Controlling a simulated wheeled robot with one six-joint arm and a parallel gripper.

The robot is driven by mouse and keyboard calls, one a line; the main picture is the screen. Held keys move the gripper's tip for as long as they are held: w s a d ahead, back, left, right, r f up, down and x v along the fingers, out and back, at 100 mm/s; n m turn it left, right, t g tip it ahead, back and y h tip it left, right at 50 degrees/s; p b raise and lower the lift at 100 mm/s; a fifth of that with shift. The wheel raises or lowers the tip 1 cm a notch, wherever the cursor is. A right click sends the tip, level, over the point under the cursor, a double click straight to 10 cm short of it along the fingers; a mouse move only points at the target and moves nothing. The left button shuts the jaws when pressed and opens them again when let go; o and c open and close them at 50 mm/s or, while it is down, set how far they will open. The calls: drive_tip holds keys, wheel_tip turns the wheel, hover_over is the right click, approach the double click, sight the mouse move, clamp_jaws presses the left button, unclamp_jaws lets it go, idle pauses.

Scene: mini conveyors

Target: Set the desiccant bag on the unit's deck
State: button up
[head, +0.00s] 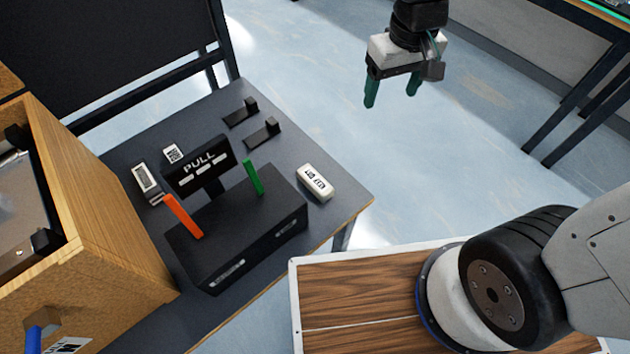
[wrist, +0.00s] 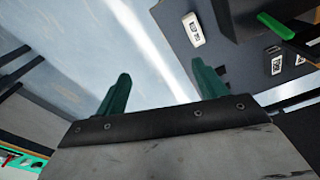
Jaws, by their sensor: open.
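The desiccant bag (head: 314,183) is a small white block-like pouch with black lettering. It lies on the dark grey tabletop, just right of the black unit (head: 270,213). It also shows near the top of the wrist view (wrist: 193,29). The unit is a low black box with a flat top, an orange lever (head: 184,217), a green lever (head: 253,177) and a PULL sign (head: 197,167). My gripper (head: 391,98) hangs over the floor beyond the table's right edge, with its green fingers apart and empty. Its fingers also show in the wrist view (wrist: 161,70).
Two black brackets (head: 264,133) and small white labelled items (head: 146,178) are on the grey table (head: 318,132). A wooden box (head: 90,205) stands at the left. A wood-topped surface (head: 345,285) is in front. Open floor lies right of the table.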

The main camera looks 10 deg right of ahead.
drive_tip(key=w+a+f+n, duration=0.1)
drive_tip(key=w+a+f, duration=0.1)
drive_tip(key=a+f, duration=0.35)
drive_tip(key=w+a+f+n, duration=0.1)
drive_tip(key=w+a+f, duration=0.15)
drive_tip(key=f, duration=0.65)
drive_tip(key=n, duration=0.2)
hover_over(315, 179)
drive_tip(key=shift+g, duration=0.4)
drive_tip(key=f, duration=1.5)
drive_tip(key=shift+s+d+f, duration=0.15)
drive_tip(key=shift+s+f, duration=0.1)
drive_tip(key=shift+f, duration=0.1)
drive_tip(key=f, duration=0.5)
drive_tip(key=shift+w+f, duration=0.25)
drive_tip(key=shift+f, duration=0.1)
drive_tip(key=c, duration=1.2)
drive_tip(key=shift+r, duration=0.1)
